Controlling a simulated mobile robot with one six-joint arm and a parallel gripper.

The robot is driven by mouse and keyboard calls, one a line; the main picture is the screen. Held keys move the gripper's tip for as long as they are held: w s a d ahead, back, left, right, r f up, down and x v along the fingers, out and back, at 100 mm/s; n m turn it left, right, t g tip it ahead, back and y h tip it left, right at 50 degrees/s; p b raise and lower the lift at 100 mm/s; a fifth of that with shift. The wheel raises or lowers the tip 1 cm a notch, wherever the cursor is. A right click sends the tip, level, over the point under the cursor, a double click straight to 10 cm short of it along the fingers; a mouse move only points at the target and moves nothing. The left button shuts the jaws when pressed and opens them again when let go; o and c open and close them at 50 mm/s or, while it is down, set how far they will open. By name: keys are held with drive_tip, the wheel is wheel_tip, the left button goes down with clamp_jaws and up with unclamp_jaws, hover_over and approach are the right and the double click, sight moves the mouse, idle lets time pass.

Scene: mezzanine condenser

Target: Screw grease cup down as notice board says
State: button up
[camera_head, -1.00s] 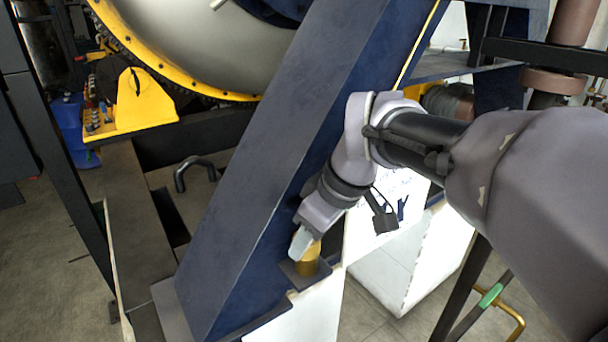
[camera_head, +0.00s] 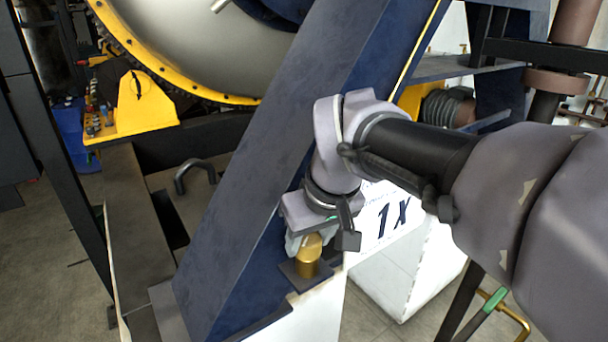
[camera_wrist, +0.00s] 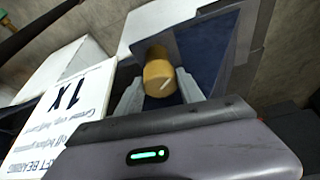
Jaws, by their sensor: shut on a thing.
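The brass grease cup (camera_head: 308,257) stands upright on a small dark bracket at the foot of the blue slanted beam. In the wrist view its round top (camera_wrist: 159,78) shows a pale mark. My gripper (camera_head: 306,243) is over the cup from above, with its pale fingers shut on the cup's sides; the fingers also show on both sides of the cup in the wrist view (camera_wrist: 160,88). The white notice board (camera_head: 388,222) behind my wrist shows "1X"; in the wrist view (camera_wrist: 62,122) "BEARING" and smaller, partly unreadable lines also show. My arm hides part of it.
The blue beam (camera_head: 270,150) rises close to the left of my gripper. A yellow bracket (camera_head: 142,105) and a large yellow-rimmed drum (camera_head: 200,50) lie further left. A green-gripped brass handle (camera_head: 494,302) is at lower right. Pale floor shows below.

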drive_tip(key=m+h, duration=0.1)
drive_tip(key=m, duration=0.2)
drive_tip(key=m+h, duration=0.1)
drive_tip(key=m, duration=0.2)
drive_tip(key=shift+a+m+t+h, duration=0.2)
drive_tip(key=shift+m+t+h, duration=0.1)
drive_tip(key=shift+m, duration=0.1)
idle(0.4)
drive_tip(key=o, duration=1.4)
drive_tip(key=shift+d, duration=0.1)
